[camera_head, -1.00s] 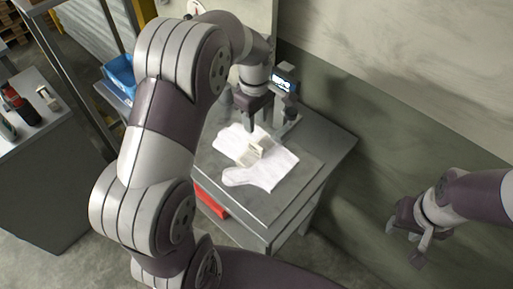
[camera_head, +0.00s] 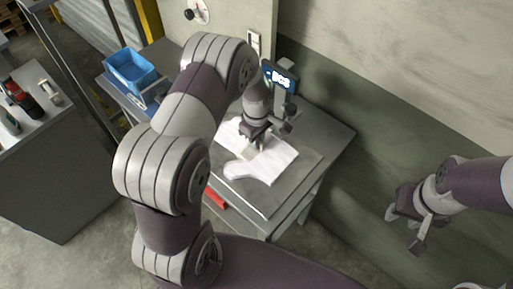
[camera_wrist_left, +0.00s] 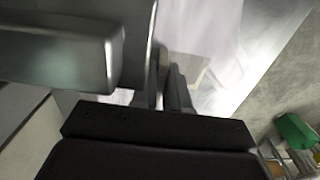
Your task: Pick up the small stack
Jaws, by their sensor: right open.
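A white flat glove-like sheet (camera_head: 268,162) lies on the grey table, and also shows in the left wrist view (camera_wrist_left: 200,25). A small cream-coloured stack (camera_head: 245,146) rests on it, mostly hidden behind my left gripper; what looks like its edge shows beside the fingers in the left wrist view (camera_wrist_left: 200,72). My left gripper (camera_head: 254,140) points down at the stack. Its dark fingers (camera_wrist_left: 168,80) look close together, but whether they hold anything is unclear. My right gripper (camera_head: 404,231) is open and empty, off to the right of the table.
A device with a lit display (camera_head: 281,78) stands at the back of the table (camera_head: 318,145), close to my left wrist. A blue bin (camera_head: 130,70) is at the left. A red object (camera_head: 215,198) lies on the lower shelf. A bench with bottles (camera_head: 45,150) stands far left.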

